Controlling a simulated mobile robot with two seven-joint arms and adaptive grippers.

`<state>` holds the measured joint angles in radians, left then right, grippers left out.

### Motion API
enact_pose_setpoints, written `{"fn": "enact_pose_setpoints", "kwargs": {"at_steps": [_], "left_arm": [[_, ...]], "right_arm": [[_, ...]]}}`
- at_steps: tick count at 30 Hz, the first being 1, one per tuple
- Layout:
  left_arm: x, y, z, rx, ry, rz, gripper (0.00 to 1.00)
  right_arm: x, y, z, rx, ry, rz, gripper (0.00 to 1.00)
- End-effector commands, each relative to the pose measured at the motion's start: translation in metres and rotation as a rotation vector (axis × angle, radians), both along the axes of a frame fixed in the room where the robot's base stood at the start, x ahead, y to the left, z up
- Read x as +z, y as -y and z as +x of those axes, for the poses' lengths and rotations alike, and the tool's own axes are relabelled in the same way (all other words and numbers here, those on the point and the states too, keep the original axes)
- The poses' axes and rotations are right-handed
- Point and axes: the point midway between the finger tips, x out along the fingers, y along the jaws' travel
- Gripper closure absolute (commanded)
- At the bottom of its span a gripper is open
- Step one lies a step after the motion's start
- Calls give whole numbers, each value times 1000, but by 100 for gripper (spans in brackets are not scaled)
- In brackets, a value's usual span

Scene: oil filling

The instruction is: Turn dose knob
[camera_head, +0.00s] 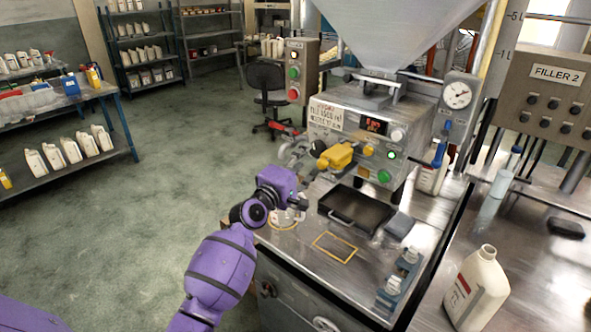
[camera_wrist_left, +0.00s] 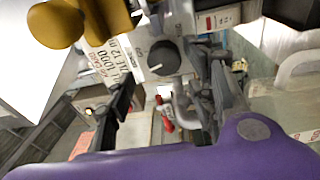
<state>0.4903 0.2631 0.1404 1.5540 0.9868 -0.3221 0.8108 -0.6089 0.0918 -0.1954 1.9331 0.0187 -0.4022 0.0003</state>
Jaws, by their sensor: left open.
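The black dose knob (camera_wrist_left: 164,58) with a white pointer mark shows in the left wrist view, on the light front panel of the filling machine (camera_head: 372,118). In the head view I cannot make it out clearly near my gripper. My left gripper (camera_head: 292,158) is at the left side of the machine front, below the printed notice. In the left wrist view, my left gripper (camera_wrist_left: 172,88) is open, its fingers apart with the knob showing between and beyond them. I see nothing held. A yellow nozzle-like part (camera_head: 337,156) sits close to the gripper's right. My right gripper is not in view.
A red-handled lever (camera_wrist_left: 164,114) shows between the fingers. A black tray (camera_head: 357,208) and a yellow outline (camera_head: 335,247) lie on the metal bench. A white bottle (camera_head: 477,289) stands at right. A chair (camera_head: 267,88) and shelves stand behind; the left floor is clear.

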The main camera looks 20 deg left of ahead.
Motion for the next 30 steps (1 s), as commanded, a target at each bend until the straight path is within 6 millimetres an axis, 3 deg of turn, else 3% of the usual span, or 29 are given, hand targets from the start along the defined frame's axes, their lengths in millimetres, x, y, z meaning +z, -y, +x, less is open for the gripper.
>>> {"fn": "enact_pose_setpoints", "kwargs": {"at_steps": [3, 10, 26, 30], "left_arm": [[-2, -6, -25, 1, 1, 0, 50], [-3, -11, -52, 0, 3, 0, 50], [-3, -12, -56, 0, 2, 1, 50], [-4, -13, -55, 9, 16, 79, 50]], "right_arm": [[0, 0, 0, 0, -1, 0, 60], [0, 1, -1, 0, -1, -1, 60], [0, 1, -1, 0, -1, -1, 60], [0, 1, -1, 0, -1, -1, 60]]}}
